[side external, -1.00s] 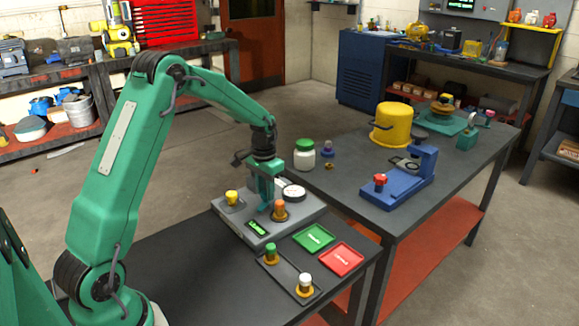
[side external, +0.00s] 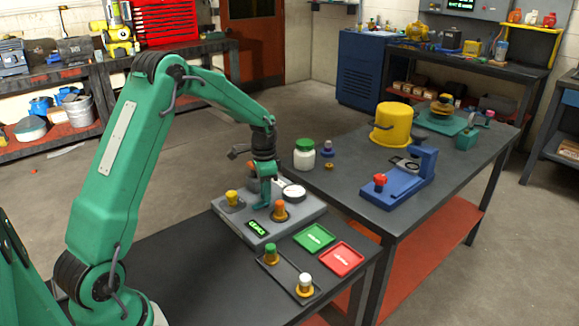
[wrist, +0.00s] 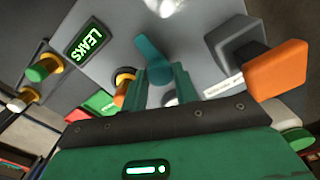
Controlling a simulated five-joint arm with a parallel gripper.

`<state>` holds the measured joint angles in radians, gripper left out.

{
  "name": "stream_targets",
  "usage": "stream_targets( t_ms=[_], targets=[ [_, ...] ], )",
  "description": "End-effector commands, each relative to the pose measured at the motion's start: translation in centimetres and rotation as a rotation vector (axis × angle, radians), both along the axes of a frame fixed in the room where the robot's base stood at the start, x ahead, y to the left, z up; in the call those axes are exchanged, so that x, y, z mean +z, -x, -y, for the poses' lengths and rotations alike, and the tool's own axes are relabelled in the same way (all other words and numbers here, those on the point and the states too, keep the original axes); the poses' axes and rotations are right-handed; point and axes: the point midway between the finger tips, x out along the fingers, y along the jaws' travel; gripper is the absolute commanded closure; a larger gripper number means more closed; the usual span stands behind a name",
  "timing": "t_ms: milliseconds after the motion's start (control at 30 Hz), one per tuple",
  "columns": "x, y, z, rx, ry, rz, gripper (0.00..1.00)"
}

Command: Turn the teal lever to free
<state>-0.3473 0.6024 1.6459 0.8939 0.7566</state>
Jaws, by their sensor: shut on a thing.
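The teal lever (wrist: 150,55) sticks out in front of my jaws in the wrist view, slanting to the upper left over the grey panel (wrist: 112,42). My gripper (wrist: 161,88) is shut on the lever; the teal fingers hide its lower part. In the side view my gripper (side external: 263,202) is low over the grey box (side external: 236,224), just left of an orange knob (side external: 280,209). Lever and fingers are hard to tell apart there. The lit green display (wrist: 85,38) on the panel reads LEAKS. I see no marking showing the lever's setting.
A yellow knob (side external: 232,198) and a white gauge (side external: 293,191) flank my gripper. A green tray (side external: 314,237), a red tray (side external: 341,259) and a rack with green (side external: 270,252) and white (side external: 304,284) capped pegs lie in front.

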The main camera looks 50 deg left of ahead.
Motion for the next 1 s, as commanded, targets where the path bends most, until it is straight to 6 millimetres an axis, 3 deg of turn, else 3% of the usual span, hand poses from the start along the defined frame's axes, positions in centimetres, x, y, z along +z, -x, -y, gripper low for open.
stream_targets(
  t_ms=[200, 233, 300, 333, 733, 1000],
  targets=[
    [0.2, -0.1, 0.0, 0.0, -0.001, 0.003, 0.94],
    [0.1, -0.1, 0.0, 0.0, -0.001, 0.003, 0.66],
    [0.1, -0.1, 0.0, 0.0, -0.001, 0.003, 0.52],
    [0.1, -0.1, 0.0, 0.0, -0.001, 0.003, 0.5],
    [0.4, -0.1, 0.0, 0.001, 0.0, 0.002, 0.5],
    [2.9, -0.1, 0.0, 0.001, -0.001, 0.004, 0.5]
  ],
)
